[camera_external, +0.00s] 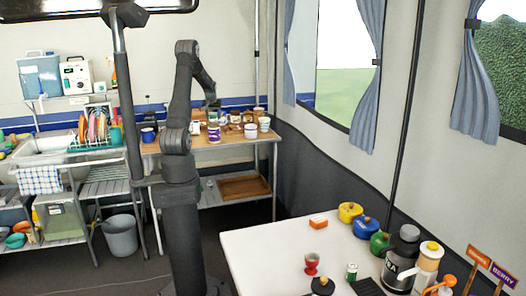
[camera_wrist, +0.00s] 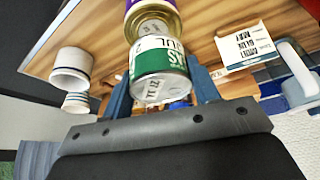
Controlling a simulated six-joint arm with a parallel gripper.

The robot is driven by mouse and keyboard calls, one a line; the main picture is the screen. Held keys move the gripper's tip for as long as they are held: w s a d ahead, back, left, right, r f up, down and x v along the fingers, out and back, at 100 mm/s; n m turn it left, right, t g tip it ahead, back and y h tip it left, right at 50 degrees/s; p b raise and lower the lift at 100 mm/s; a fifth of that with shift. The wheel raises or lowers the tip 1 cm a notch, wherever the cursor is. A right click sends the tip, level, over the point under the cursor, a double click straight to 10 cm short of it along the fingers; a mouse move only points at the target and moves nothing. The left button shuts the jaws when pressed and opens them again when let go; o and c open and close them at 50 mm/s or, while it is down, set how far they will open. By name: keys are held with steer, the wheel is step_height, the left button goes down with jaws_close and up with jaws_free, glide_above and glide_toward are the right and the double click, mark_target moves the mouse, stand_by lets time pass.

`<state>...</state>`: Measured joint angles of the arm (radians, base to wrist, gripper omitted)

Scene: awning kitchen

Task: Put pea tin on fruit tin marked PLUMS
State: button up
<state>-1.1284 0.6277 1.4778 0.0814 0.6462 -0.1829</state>
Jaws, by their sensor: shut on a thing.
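My gripper (camera_wrist: 162,88) is shut on a green and white tin, the pea tin (camera_wrist: 160,56), with one blue finger on each side of it. In the wrist view a purple tin with a gold rim (camera_wrist: 165,14) is right beyond the pea tin's far end, partly cut off by the frame edge. In the external view the purple and white tin (camera_external: 213,137) stands near the front of the wooden table, with my gripper (camera_external: 212,104) just above it. I cannot tell whether the two tins touch. The word PLUMS is not readable.
The wooden table (camera_external: 232,141) also holds white cups (camera_external: 250,131), several small tins and jars, and a blue mug (camera_external: 148,135). In the wrist view a white lettered box (camera_wrist: 246,46) and white banded cups (camera_wrist: 71,70) flank the tins. A white table (camera_external: 262,250) stands in front.

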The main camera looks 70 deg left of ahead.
mark_target(214, 120)
steer(key=shift+f, duration=1.45)
steer(key=shift+f, duration=0.1)
steer(key=o, duration=1.1)
steer(key=shift+f, duration=0.1)
steer(key=v, duration=1.2)
steer(key=shift+r, duration=0.25)
steer(key=shift+f, duration=0.1)
